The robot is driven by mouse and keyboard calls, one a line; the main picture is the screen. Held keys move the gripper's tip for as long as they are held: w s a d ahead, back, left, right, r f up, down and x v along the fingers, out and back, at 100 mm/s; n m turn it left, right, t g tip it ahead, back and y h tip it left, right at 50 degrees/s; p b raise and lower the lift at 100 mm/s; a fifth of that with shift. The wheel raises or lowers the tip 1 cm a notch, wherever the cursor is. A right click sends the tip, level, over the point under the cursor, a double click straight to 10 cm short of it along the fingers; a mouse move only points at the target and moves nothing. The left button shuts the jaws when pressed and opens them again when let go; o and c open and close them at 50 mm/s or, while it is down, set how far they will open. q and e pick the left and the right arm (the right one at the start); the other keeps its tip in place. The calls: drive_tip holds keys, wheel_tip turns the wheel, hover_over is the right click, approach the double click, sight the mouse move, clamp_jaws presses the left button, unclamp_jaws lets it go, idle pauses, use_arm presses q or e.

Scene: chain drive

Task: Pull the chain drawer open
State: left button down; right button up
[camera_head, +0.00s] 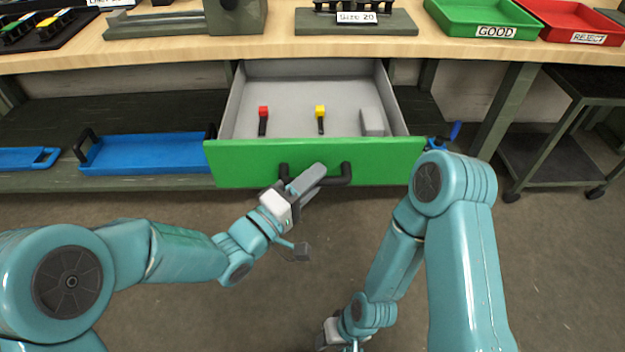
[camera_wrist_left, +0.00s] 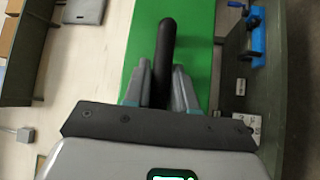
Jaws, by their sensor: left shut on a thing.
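The chain drawer (camera_head: 232,163) has a green front and a grey inside, and it stands pulled out from under the bench. Its black handle (camera_head: 346,173) is on the green front. My left gripper (camera_head: 308,180) is at the handle, and in the left wrist view the two fingers (camera_wrist_left: 162,88) are shut around the black handle bar (camera_wrist_left: 166,45). Inside the drawer lie a red-headed tool (camera_head: 263,113), a yellow-headed tool (camera_head: 320,112) and a grey block (camera_head: 372,122). My right gripper (camera_head: 340,335) hangs low at the bottom edge; its fingers are mostly cut off.
Blue trays (camera_head: 150,153) sit on the lower shelf at left. The bench top (camera_head: 150,55) carries a green GOOD tray (camera_head: 480,15), a red REJECT tray (camera_head: 575,20) and fixtures. A dark cart (camera_head: 560,150) stands at right. The floor before the drawer is clear.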

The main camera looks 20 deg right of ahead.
use_arm(q)
drive_tip(key=shift+w, duration=0.1)
drive_tip(key=c, duration=1)
unclamp_jaws()
drive_tip(key=p+v, duration=0.1)
drive_tip(key=v, duration=1.5)
drive_tip(key=shift+a+p, duration=0.1)
drive_tip(key=shift+p, duration=0.25)
